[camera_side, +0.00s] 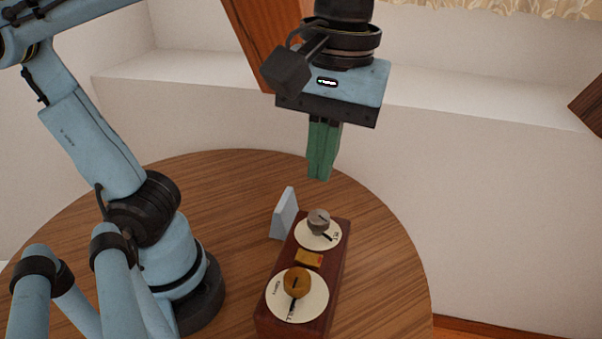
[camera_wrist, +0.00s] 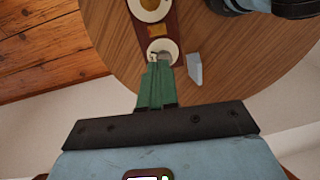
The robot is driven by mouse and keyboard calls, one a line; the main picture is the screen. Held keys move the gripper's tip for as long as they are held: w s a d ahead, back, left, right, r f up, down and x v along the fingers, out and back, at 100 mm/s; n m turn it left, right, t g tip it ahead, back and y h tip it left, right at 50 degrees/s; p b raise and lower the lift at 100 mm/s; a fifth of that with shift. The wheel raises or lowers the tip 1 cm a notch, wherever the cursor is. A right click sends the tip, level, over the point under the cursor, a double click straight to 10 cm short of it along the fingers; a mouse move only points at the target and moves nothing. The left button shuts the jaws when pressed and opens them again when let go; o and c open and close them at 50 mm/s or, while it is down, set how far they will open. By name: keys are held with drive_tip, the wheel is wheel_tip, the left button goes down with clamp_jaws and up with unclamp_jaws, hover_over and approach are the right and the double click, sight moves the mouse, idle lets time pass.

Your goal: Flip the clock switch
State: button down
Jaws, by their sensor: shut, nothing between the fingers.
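A dark red-brown wooden block (camera_side: 335,285) stands on the round table and carries two cream dials. The far dial (camera_side: 332,238) has a grey knob (camera_side: 318,221); the near, larger dial (camera_side: 316,304) has a brass-coloured knob (camera_side: 296,282). Lettering on the dials is too small to read, so I cannot tell which is the clock switch. My gripper (camera_side: 319,177) has green fingers pointing down, shut and empty, above the far end of the block. In the wrist view the fingertips (camera_wrist: 159,66) overlap the grey knob's dial (camera_wrist: 168,47) and partly hide the knob; contact does not show.
A small yellow plate (camera_side: 309,259) sits between the dials. A pale blue-grey wedge (camera_side: 284,213) stands beside the block's far left side. The wooden table (camera_side: 385,255) is clear to the right of the block. A white wall and ledge (camera_side: 460,125) stand behind.

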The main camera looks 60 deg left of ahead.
sight(300, 254)
drive_tip(key=shift+s+d+r, duration=0.2)
drive_tip(key=shift+s+r, duration=0.2)
drive_tip(key=shift+r, duration=0.05)
drive_tip(key=f, duration=0.4)
drive_tip(key=a+f, duration=0.1)
drive_tip(key=f, duration=0.4)
drive_tip(key=s+f, duration=0.1)
drive_tip(key=f, duration=0.4)
drive_tip(key=shift+s+a, duration=0.1)
drive_tip(key=shift+a, duration=0.05)
drive_tip(key=shift+f, duration=0.15)
idle(0.4)
drive_tip(key=shift+w+d+r, duration=0.2)
drive_tip(key=shift+w+d, duration=0.3)
drive_tip(key=shift+d, duration=0.05)
